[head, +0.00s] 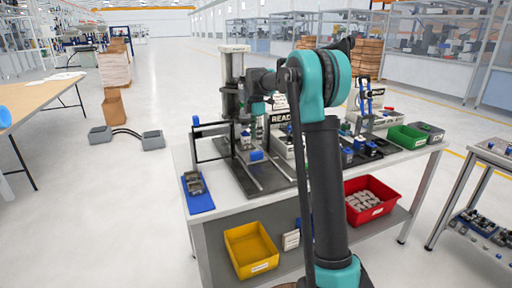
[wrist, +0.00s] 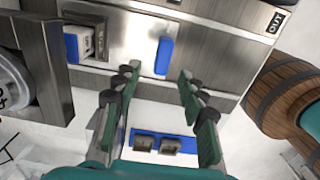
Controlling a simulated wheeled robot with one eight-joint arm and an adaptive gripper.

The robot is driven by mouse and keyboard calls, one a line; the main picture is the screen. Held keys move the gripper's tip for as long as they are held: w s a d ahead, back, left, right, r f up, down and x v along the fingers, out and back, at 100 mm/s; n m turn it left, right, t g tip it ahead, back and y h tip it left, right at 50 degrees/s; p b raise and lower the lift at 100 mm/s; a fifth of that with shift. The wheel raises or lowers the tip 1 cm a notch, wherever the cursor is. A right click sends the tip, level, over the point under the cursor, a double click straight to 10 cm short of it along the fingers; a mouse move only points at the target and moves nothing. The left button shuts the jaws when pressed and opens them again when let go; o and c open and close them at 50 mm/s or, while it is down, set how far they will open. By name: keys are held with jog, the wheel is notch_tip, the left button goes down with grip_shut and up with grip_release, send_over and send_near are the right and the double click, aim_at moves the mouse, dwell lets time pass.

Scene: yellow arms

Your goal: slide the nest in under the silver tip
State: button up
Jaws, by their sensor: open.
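The press fixture (head: 232,85), with its upright column, stands at the left of the bench. A small blue block (head: 256,156) sits low on its base. In the wrist view a blue upright tab (wrist: 164,55) stands on a bare metal plate (wrist: 125,45); I take this for the nest's handle but cannot be sure. My gripper (wrist: 158,76) is open and empty, its green-padded fingers on either side of the line to the tab, apparently short of it. In the head view my arm hides much of the gripper. I cannot make out the silver tip.
A blue tray with grey parts (head: 198,190) lies on the bench's left corner. A yellow bin (head: 251,249) and red bin (head: 370,200) are below and right. A green bin (head: 408,137) stands at the back right.

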notch_tip(320, 180, up, 3)
jog(key=shift+r, duration=0.2)
dwell(1.2)
